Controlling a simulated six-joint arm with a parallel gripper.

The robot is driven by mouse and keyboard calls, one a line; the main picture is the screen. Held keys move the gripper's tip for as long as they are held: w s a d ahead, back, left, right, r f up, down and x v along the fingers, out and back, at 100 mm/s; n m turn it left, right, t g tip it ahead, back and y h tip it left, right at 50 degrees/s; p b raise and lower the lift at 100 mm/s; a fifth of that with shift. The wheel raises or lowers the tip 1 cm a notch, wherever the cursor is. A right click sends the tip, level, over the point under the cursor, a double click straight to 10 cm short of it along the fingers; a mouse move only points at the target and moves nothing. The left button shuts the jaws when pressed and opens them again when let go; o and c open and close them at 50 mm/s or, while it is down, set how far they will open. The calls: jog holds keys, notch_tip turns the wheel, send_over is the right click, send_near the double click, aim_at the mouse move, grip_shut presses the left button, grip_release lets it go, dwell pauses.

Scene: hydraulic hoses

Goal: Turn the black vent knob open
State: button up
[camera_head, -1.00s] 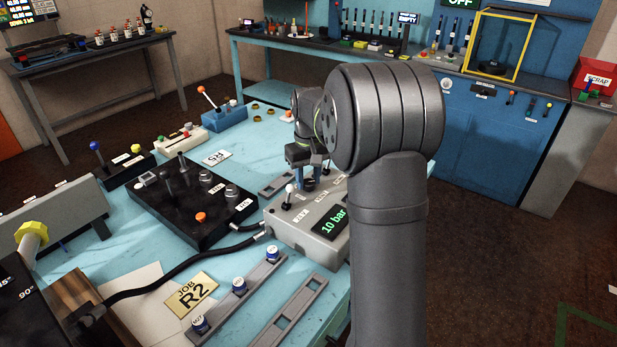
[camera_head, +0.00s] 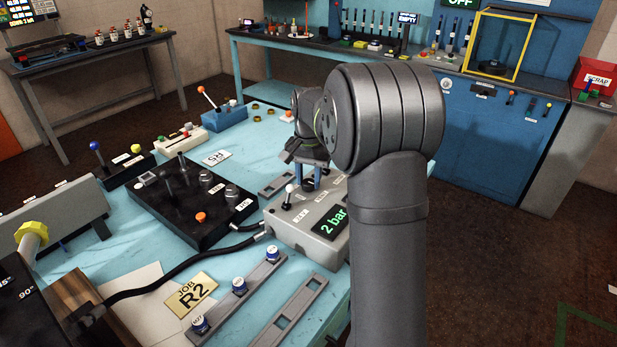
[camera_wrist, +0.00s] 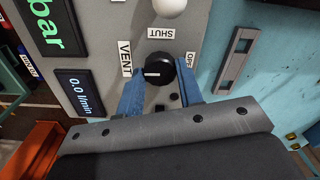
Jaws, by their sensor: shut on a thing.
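The black vent knob (camera_wrist: 160,68) is round with a white pointer line, which points left in the wrist view, toward the side of the VENT label (camera_wrist: 125,57). A SHUT label (camera_wrist: 160,33) lies above the knob, and a partly hidden OPEN label (camera_wrist: 190,61) lies to its right. My gripper (camera_wrist: 160,82) is shut on the knob, with one blue finger on each side. In the head view, the gripper (camera_head: 308,178) is over the grey box (camera_head: 285,228), and the knob is mostly hidden between the fingers. The box's display (camera_head: 330,224) reads 2 bar.
A white-balled lever (camera_head: 289,190) stands close beside the knob. A black block (camera_head: 185,210) with fittings and hoses (camera_head: 190,258) lies left of the box. A slotted grey rail (camera_wrist: 236,60) lies beside the box.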

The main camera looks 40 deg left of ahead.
aim_at(308, 182)
jog(key=shift+m, duration=0.3)
dwell(0.4)
jog(key=o, duration=1)
jog(key=shift+c, duration=0.2)
notch_tip(308, 182, up, 18)
jog(key=shift+f, duration=0.25)
notch_tip(308, 182, down, 18)
jog(key=shift+r, duration=0.2)
dwell(0.4)
